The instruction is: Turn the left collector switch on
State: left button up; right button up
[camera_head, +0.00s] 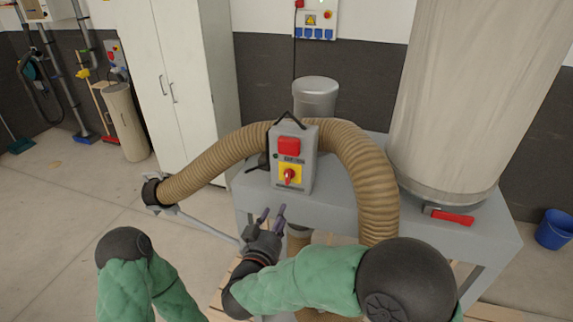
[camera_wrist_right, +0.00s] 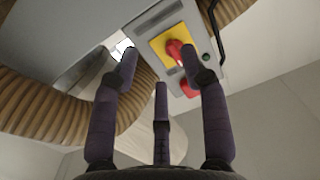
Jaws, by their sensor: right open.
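The collector switch box (camera_head: 293,158) is grey and stands on the grey machine top, in front of the hose arch. It has a red panel (camera_head: 288,146) above a yellow plate with a red rotary knob (camera_head: 290,176). My right gripper (camera_head: 272,213) is open and empty, below and slightly left of the knob, its fingers pointing up toward the box. The knob's exact setting is hard to tell. My left gripper is out of view.
A ribbed tan hose (camera_head: 366,176) arches behind and around the box. A large pale filter bag (camera_head: 462,105) and a red-handled clamp (camera_head: 452,217) are at right. A white cabinet (camera_head: 180,85) stands behind; open floor lies at left.

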send_near(288, 181)
jog(key=s, duration=0.2)
jog(key=shift+m+h, duration=0.3)
jog(key=shift+h, duration=0.1)
jog(key=x, duration=0.3)
jog(key=p+x, duration=0.1)
jog(key=x, duration=0.3)
jog(key=a+p+x, duration=0.1)
jog(key=x, duration=0.2)
jog(key=shift+w+d, duration=0.15)
jog(key=shift+w, duration=0.35)
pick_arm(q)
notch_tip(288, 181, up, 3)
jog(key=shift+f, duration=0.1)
pick_arm(e)
grip_shut()
